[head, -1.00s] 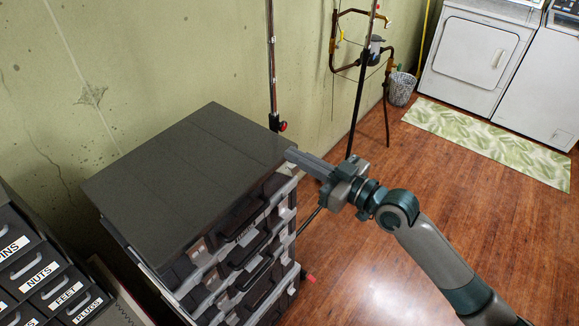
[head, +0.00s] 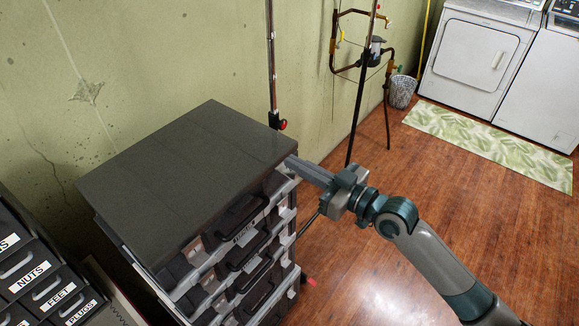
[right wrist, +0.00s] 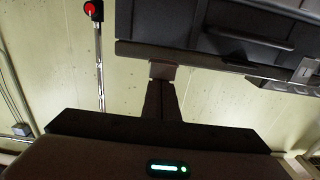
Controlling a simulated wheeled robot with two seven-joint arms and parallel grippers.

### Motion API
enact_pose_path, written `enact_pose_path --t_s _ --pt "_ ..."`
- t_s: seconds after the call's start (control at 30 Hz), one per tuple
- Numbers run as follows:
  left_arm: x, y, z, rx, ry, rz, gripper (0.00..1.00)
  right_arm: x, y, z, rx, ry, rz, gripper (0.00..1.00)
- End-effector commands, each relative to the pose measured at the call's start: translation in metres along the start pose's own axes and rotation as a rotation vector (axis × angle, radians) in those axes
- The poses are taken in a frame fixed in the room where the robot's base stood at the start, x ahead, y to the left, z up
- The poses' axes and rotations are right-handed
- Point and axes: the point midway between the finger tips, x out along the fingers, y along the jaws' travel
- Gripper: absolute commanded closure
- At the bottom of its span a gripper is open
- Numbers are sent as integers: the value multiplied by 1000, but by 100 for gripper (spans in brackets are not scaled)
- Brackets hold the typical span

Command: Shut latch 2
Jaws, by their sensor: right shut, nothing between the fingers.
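A stack of dark cases with grey edges (head: 195,165) stands by the wall. Its front carries handles, such as the top one (head: 243,220), and pale latches. One latch (head: 194,249) is left of that handle; another (head: 284,188) is right of it. I cannot read which is latch 2, nor tell for sure whether each is open. My right gripper (head: 290,162) is shut and empty, its tips at the top case's right front corner; contact is unclear. In the right wrist view its fingers (right wrist: 163,75) reach the case edge, left of a pale latch (right wrist: 305,70). My left gripper is out of view.
Labelled drawers (head: 45,285) stand at the lower left. A black stand (head: 357,125) and a red-knobbed pole (head: 282,125) are behind the case. The wooden floor (head: 480,215) at right is clear.

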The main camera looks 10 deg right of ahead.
Motion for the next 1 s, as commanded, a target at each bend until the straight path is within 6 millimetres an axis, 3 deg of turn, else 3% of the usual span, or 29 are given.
enact_pose_path --t_s 0.63,1.0 --pt "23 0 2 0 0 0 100 0 0 28 0 0 0 100" --pt "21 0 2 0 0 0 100 -3 0 27 0 0 0 100"
